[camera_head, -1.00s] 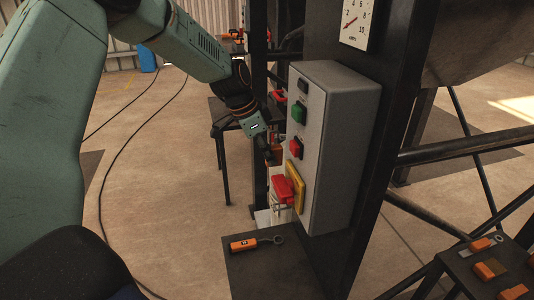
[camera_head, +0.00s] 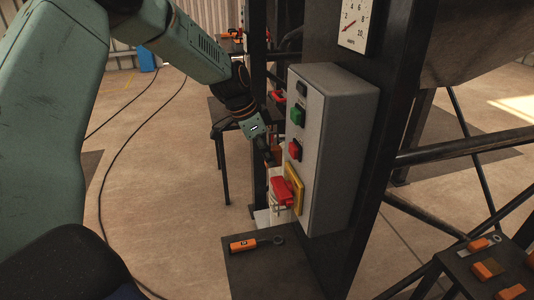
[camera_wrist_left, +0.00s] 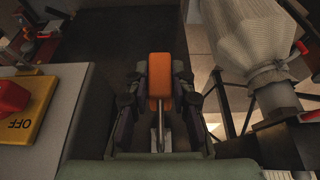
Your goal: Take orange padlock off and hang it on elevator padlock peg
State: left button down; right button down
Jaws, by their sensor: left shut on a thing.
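My left gripper (camera_head: 270,154) is at the left side of the grey control box. In the left wrist view its two fingers (camera_wrist_left: 160,100) are shut on the orange padlock (camera_wrist_left: 160,75). The padlock's metal shackle points down the picture, toward the wrist. In the head view the padlock is mostly hidden by the gripper and box. The red switch handle (camera_head: 281,190) on its yellow plate (camera_head: 295,190) is below the gripper; the wrist view shows it at left with "OFF" lettering (camera_wrist_left: 33,112). I cannot make out the elevator padlock peg. My right gripper is not seen.
The grey control box (camera_head: 340,140) has green and red buttons. A dark table (camera_head: 265,275) below carries an orange tagged tool (camera_head: 243,245). Another dark table with orange items (camera_head: 488,268) stands at lower right. Black posts and bars fill the right side.

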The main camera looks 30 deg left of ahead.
pick_arm(q)
jog(key=shift+w+d, duration=0.1)
jog(key=shift+w, duration=0.05)
jog(key=shift+w+d+b, duration=0.35)
jog(key=shift+w+b, duration=0.05)
jog(key=shift+f, duration=0.1)
jog(key=shift+f+b, duration=0.35)
jog(key=shift+f, duration=0.25)
dwell(0.8)
jog(key=c, duration=1.1)
grip_release()
jog(key=v, duration=1.2)
